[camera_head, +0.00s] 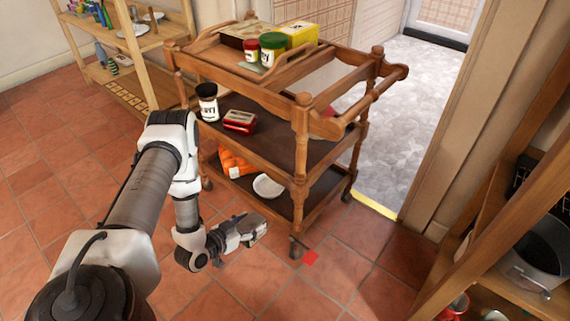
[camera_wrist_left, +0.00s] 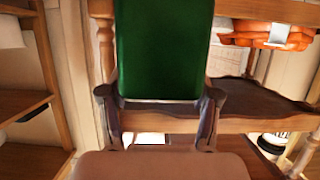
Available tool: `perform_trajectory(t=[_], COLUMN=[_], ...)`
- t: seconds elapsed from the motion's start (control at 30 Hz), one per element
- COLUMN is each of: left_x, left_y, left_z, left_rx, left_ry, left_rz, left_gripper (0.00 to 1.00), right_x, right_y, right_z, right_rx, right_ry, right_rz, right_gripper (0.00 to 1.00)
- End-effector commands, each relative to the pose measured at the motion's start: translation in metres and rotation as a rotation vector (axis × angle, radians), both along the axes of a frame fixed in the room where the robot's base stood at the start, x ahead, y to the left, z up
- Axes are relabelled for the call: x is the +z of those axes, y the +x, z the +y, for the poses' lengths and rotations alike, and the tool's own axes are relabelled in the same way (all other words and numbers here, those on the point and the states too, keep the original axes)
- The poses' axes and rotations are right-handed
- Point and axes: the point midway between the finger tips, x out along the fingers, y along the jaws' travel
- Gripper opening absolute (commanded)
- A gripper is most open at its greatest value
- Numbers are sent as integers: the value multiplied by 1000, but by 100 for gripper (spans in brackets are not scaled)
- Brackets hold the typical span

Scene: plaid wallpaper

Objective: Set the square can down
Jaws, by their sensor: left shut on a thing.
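A dark green, flat-sided can (camera_wrist_left: 165,48) sits between the fingertips of my left gripper (camera_wrist_left: 160,100) in the left wrist view. The fingers are shut on its near end, and its far end runs out of the frame. In the head view my left gripper (camera_head: 250,229) is low, in front of the near side of the wooden trolley (camera_head: 301,150). The can cannot be made out clearly there. My right gripper is not in view.
The trolley's middle shelf holds a dark-lidded jar (camera_head: 208,103) and a red tin (camera_head: 240,121). Its bottom shelf holds an orange bag (camera_head: 234,163) and a white bowl (camera_head: 268,187). A red patch (camera_head: 311,258) shows by the trolley's foot. Wooden shelves (camera_head: 500,235) stand at right.

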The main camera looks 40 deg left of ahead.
Motion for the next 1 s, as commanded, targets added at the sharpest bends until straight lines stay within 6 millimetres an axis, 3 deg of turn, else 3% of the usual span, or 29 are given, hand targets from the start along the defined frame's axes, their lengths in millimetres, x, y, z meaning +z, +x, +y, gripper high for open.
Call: perform_trajectory(t=[0.17, 0.4, 0.7, 0.93, 1.0], left_x=[-3, -5, -4, -3, -24], left_y=[22, 88, 156, 181, 180], left_z=[-2, -8, -14, -16, -15], left_rx=[-3, -3, -2, -1, 0], left_ry=[1, 1, 2, 1, -1], left_rz=[-6, -7, -6, -5, 0], left_gripper=[11, 11, 11, 11, 11], right_x=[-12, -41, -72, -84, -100], right_y=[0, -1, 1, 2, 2], right_z=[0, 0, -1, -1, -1], right_rx=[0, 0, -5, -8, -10], right_ry=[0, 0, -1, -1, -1], right_rz=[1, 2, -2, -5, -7], right_gripper=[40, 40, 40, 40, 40])
